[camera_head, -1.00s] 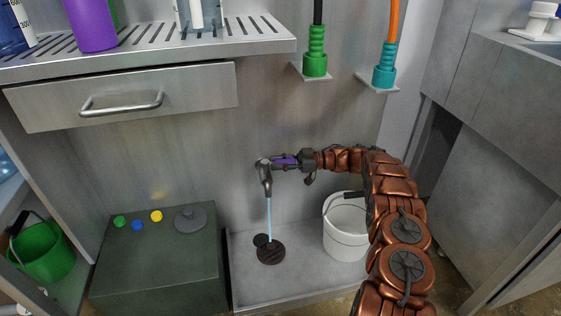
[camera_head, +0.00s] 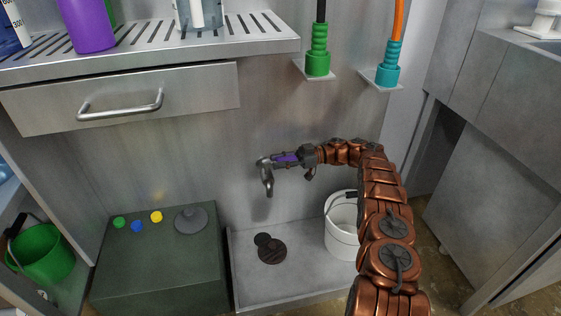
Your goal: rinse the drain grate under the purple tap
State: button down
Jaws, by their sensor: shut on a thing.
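The tap (camera_head: 267,176) is a grey metal spout on the wall above the floor basin, with a purple handle (camera_head: 286,158). No water runs from the spout. The drain grate (camera_head: 272,251) is a dark round disc on the basin floor, below the spout. A smaller dark round patch touches or overlaps its upper left edge; I cannot tell what it is. My gripper (camera_head: 293,157) reaches in from the right and is shut on the purple handle. The fingers partly hide the handle.
A white bucket (camera_head: 341,238) stands in the basin (camera_head: 300,268), right of the grate, close to my arm. A dark green box (camera_head: 155,262) with coloured caps stands left. Green (camera_head: 317,64) and teal (camera_head: 388,75) hose fittings hang above, beside a drawer (camera_head: 180,95) and slotted shelf.

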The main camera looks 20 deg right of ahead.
jog(key=shift+w+a+r, duration=0.1)
jog(key=shift+r, duration=0.05)
jog(key=c, duration=1.1)
grip_release()
jog(key=shift+o, duration=1.1)
jog(key=shift+r, duration=4.95)
